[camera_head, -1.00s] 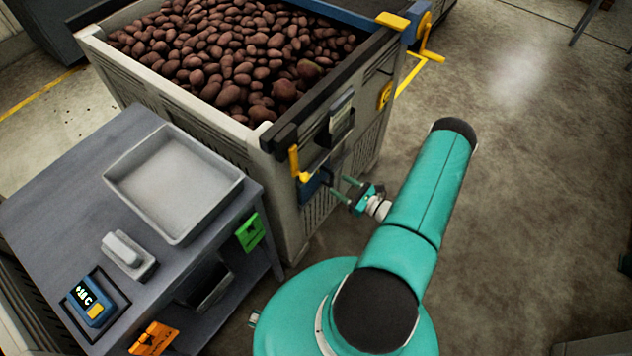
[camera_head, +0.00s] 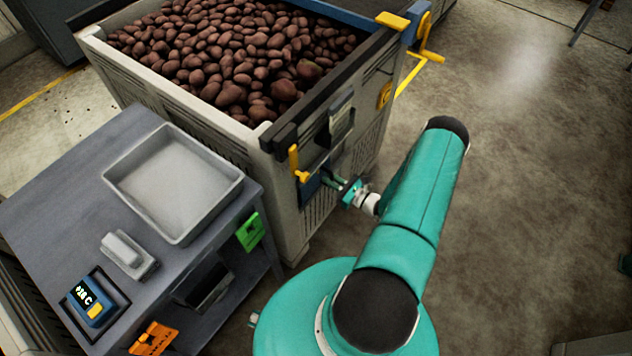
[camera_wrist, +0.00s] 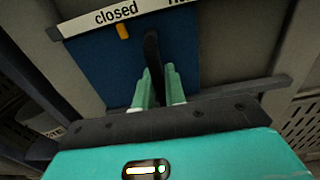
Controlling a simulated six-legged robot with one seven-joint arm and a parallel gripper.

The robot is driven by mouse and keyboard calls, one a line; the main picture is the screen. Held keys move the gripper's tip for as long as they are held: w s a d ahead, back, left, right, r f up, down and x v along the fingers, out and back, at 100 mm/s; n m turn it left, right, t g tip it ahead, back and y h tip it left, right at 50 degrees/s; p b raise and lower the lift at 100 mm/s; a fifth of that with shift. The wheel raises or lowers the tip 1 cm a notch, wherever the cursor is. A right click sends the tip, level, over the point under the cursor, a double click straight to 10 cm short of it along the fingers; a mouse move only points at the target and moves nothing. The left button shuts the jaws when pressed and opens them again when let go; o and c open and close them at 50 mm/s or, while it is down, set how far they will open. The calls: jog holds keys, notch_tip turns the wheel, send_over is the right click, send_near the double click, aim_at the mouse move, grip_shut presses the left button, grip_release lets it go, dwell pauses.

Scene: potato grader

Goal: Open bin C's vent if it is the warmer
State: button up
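The grey bin (camera_head: 190,107), full of potatoes, stands behind the table; I cannot read its letter. Its near right side carries a blue vent panel (camera_wrist: 105,60), also in the head view (camera_head: 309,190). In the wrist view a strip (camera_wrist: 116,14) above the panel reads "closed", with another word cut off at right. A yellow pointer (camera_wrist: 123,31) sits under "closed". A dark upright lever (camera_wrist: 151,50) stands at the panel's middle. My gripper (camera_wrist: 158,80) is open at the lever's lower part, fingers either side; contact is unclear. It also shows in the head view (camera_head: 333,180).
A blue display (camera_head: 88,300) on the grey table (camera_head: 50,215) shows a temperature in C; its digits are hard to read. A tray (camera_head: 175,180), a white block (camera_head: 128,252), a green tag (camera_head: 250,232) and an orange tag (camera_head: 153,338) are nearby.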

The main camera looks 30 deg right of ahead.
grip_shut()
jog(key=shift+w+d, duration=0.45)
jog(key=shift+d, duration=0.8)
jog(key=shift+w+d, duration=0.4)
jog(key=shift+d, duration=0.9)
jog(key=shift+w+d, duration=0.45)
jog(key=shift+d, duration=0.9)
jog(key=shift+w+d, duration=0.35)
jog(key=shift+d, duration=0.55)
jog(key=shift+w+d, duration=0.3)
jog(key=shift+d, duration=0.6)
jog(key=shift+w+d, duration=0.35)
jog(key=shift+d, duration=0.55)
jog(key=o, duration=1.3)
grip_release()
jog(key=shift+o, duration=0.2)
jog(key=v, duration=2.3)
